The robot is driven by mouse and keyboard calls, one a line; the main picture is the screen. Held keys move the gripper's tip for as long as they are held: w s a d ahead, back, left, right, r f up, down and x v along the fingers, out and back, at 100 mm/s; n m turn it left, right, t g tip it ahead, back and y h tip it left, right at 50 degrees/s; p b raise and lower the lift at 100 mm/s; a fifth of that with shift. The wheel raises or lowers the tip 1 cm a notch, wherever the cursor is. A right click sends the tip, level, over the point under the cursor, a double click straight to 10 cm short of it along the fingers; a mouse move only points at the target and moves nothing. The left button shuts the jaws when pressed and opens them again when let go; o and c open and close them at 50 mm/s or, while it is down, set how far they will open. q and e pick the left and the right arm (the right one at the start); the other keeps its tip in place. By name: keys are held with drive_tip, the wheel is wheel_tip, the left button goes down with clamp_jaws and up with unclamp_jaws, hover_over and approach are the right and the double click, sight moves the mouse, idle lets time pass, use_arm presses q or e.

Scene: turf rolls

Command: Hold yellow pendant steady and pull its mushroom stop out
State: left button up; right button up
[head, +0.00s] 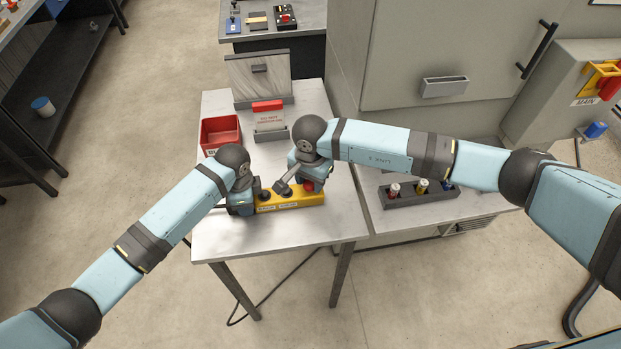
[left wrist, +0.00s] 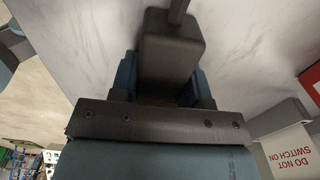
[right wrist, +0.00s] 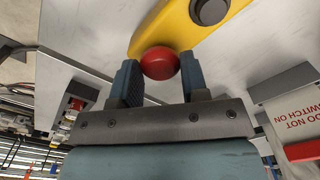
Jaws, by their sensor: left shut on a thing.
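The yellow pendant (head: 291,201) lies on the grey table (head: 270,234), with labels along its front side. Its red mushroom stop (head: 307,186) is at the right end and shows clearly in the right wrist view (right wrist: 160,63). My left gripper (head: 241,204) is shut on the pendant's dark end block (left wrist: 170,50), where the cable leaves it. My right gripper (right wrist: 159,80) is open, with one finger on each side of the mushroom stop and narrow gaps visible. In the head view, the right gripper (head: 301,172) partly covers that end of the pendant.
A red bin (head: 220,131) and a "do not switch on" sign stand (head: 269,121) are behind the pendant. A dark rack (head: 415,198) with several small cylinders sits on a surface to the right, by a large cabinet (head: 430,45). The table front is clear.

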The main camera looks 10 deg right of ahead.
sight(310, 183)
clamp_jaws()
drive_tip(key=shift+r, duration=0.95)
drive_tip(key=o, duration=0.7)
unclamp_jaws()
drive_tip(key=shift+o, duration=0.2)
wheel_tip(310, 183, up, 12)
use_arm(q)
drive_tip(key=o, duration=1.3)
drive_tip(key=shift+c, duration=0.2)
drive_tip(key=shift+r, duration=0.1)
